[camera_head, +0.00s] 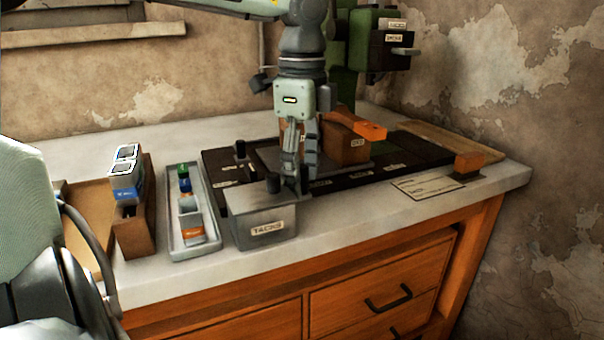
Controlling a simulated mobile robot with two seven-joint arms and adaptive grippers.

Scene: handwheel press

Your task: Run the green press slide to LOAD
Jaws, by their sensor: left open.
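The green press (357,52) stands at the back of the bench, partly hidden behind my left arm. Its dark head carries small labels. A dark base plate (405,148) with several small labels lies in front of it; I cannot tell which label reads LOAD. A brown block (345,150) with an orange bar on top sits on the plate, partly behind my gripper. My left gripper (297,182) points down, open, just behind and over the grey TACKS box (262,222). I cannot tell whether its fingers touch the dark knob beside them. My right gripper is not in view.
A grey tray (178,240) with small coloured items stands left of the TACKS box. A paper card (425,186) and an orange block (468,163) lie at the right. The bench's front edge (350,245) is clear.

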